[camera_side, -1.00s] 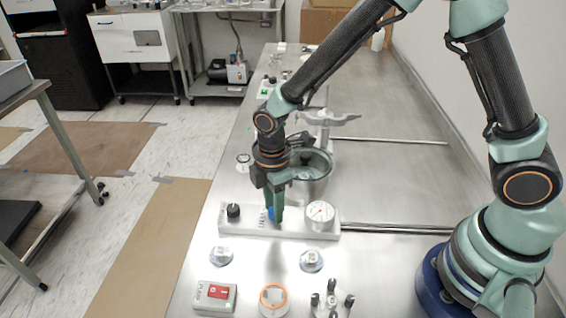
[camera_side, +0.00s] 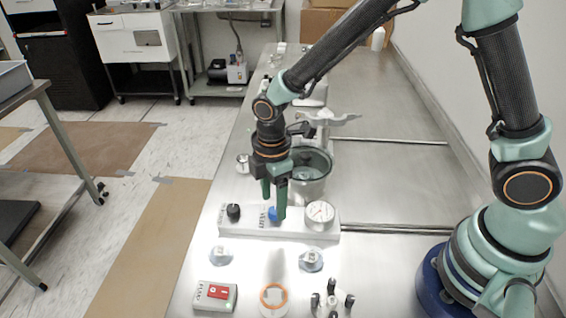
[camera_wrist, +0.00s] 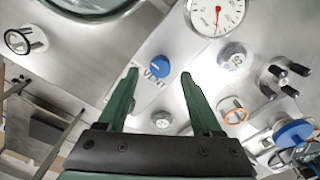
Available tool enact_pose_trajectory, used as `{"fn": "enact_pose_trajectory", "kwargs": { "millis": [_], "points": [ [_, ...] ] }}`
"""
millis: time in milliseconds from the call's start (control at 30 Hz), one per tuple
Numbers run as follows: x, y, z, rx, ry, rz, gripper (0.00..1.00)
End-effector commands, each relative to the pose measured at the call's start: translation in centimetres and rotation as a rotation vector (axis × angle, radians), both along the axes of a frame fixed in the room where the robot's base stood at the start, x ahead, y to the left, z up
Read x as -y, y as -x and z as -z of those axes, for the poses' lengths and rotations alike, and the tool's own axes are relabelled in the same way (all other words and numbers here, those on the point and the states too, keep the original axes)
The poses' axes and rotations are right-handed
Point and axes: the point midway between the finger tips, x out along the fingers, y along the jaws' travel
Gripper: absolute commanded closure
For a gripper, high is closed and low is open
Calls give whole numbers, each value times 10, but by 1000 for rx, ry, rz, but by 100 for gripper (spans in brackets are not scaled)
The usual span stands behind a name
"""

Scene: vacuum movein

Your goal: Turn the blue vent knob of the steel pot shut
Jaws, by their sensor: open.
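The blue vent knob (camera_side: 273,213) sits on a white panel (camera_side: 250,230) in front of the steel pot (camera_side: 312,180). In the wrist view the knob (camera_wrist: 160,66) shows beyond my fingertips and between their lines, with a white pointer mark on it and the word VENT beside it. My gripper (camera_side: 274,207) is open and empty. In the wrist view its two green fingers (camera_wrist: 159,72) stand apart, one on each side of the knob's line, and do not appear to touch it. The pot's rim (camera_wrist: 90,12) shows at the top left.
A black knob (camera_side: 233,211) is left of the blue knob and a dial gauge (camera_side: 319,213) right of it. A red-switched pump box (camera_side: 215,296), an orange-ringed jar (camera_side: 273,298) and a small black-posted holder (camera_side: 332,301) stand in front. The steel table is bare at right.

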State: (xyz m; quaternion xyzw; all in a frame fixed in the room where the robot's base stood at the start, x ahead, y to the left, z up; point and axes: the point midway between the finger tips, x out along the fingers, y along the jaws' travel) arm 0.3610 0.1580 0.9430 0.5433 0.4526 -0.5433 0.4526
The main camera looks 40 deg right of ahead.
Motion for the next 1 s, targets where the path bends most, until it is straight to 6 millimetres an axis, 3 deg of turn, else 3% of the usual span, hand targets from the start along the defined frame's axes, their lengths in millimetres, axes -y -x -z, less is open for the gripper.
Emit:
{"fn": "enact_pose_trajectory", "kwargs": {
  "millis": [300, 500, 1000],
  "points": [
    [0, -1, -66, 5, -2, 0, 33],
    [0, 0, -92, 3, -1, -1, 33],
    [1, 0, -101, 3, -1, 8, 33]
  ]
}}
